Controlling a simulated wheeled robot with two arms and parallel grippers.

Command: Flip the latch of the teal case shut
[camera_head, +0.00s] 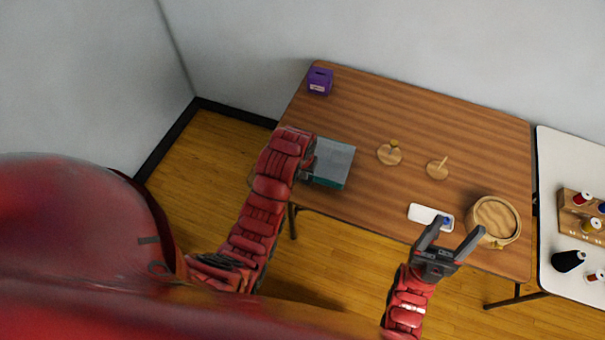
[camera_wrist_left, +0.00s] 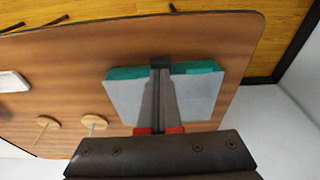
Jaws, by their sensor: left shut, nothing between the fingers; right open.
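The teal case (camera_head: 334,164) lies on the near left part of the wooden table, with a grey top and teal sides. In the left wrist view, the case (camera_wrist_left: 204,92) fills the middle, its lid appearing down. My left gripper (camera_head: 308,170) is at the case's left side in the head view, partly covered by its own arm. In the left wrist view, my left gripper (camera_wrist_left: 160,62) is shut and empty, its tips over the middle of a teal edge. Contact is unclear. The latch cannot be made out. My right gripper (camera_head: 459,230) is open and empty near the table's front edge.
A purple box (camera_head: 320,81) stands at the far left corner. Two wooden stands (camera_head: 390,157) (camera_head: 437,170), a white tray (camera_head: 422,213) with a blue item and a round wooden hoop (camera_head: 495,219) are further right. A white table (camera_head: 552,180) holds spools.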

